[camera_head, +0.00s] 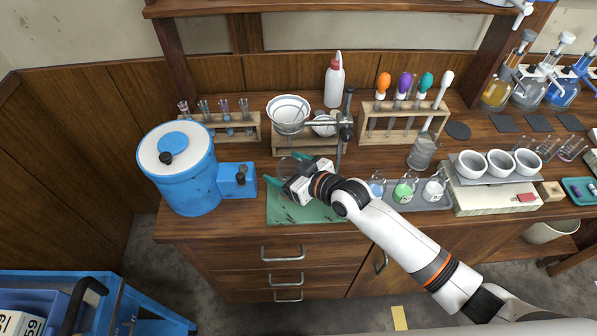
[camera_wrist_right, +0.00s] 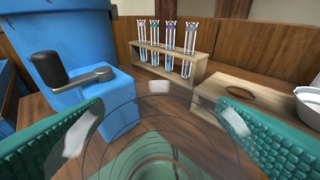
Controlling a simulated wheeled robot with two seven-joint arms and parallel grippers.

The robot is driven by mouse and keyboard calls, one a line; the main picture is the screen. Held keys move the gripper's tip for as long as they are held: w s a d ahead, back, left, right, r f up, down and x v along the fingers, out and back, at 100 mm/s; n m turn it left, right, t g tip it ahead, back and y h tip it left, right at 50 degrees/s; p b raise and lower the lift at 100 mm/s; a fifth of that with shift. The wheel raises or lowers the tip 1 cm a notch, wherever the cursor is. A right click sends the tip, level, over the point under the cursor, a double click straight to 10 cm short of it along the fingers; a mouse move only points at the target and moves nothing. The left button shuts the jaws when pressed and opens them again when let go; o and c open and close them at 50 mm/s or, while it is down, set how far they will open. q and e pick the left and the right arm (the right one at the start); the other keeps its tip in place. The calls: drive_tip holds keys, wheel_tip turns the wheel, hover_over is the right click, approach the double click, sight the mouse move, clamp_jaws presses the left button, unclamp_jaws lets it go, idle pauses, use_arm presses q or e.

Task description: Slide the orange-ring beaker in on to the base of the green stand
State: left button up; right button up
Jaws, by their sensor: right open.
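My right gripper (camera_head: 284,169) is open above the back of a green board (camera_head: 290,209). A clear glass vessel (camera_head: 288,166) stands between its fingers; the right wrist view shows its round outlines (camera_wrist_right: 165,150) with green seen through it. No orange ring shows on it, so I cannot tell whether it is the orange-ring beaker. Whether the fingers touch the glass is unclear. A dark upright rod (camera_head: 344,130) with a clamp rises just right of the gripper. Its foot is hidden by my arm, and I cannot tell which base is the green stand's. My left gripper is out of view.
A blue tank (camera_head: 185,185) with a crank box (camera_head: 238,181) stands close left. Behind are a tube rack (camera_head: 222,121), a wooden stand with a white bowl (camera_head: 289,113) and a red-capped bottle (camera_head: 334,84). Flasks (camera_head: 404,189) stand right of my arm.

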drive_tip(key=b+v, duration=0.1)
drive_tip(key=v, duration=1)
drive_tip(key=s+d+f+m+g+h, duration=0.3)
drive_tip(key=s+d+f+m+h, duration=0.15)
drive_tip(key=s+d, duration=0.4)
drive_tip(key=s+d+f+m+g+h, duration=0.3)
drive_tip(key=s+d+f+h, duration=0.15)
drive_tip(key=s, duration=0.75)
wheel_tip(320, 180, down, 25)
drive_tip(key=s+g, duration=0.2)
drive_tip(key=s+d+f, duration=0.1)
drive_tip(key=s+f, duration=0.7)
drive_tip(key=s+d+f, duration=0.2)
drive_tip(key=s+f, duration=0.6)
drive_tip(key=f, duration=0.1)
drive_tip(key=shift+s+d+n+g+h, duration=0.2)
drive_tip(key=shift+d+n+g+h, duration=0.05)
drive_tip(key=shift+n+g+h, duration=0.2)
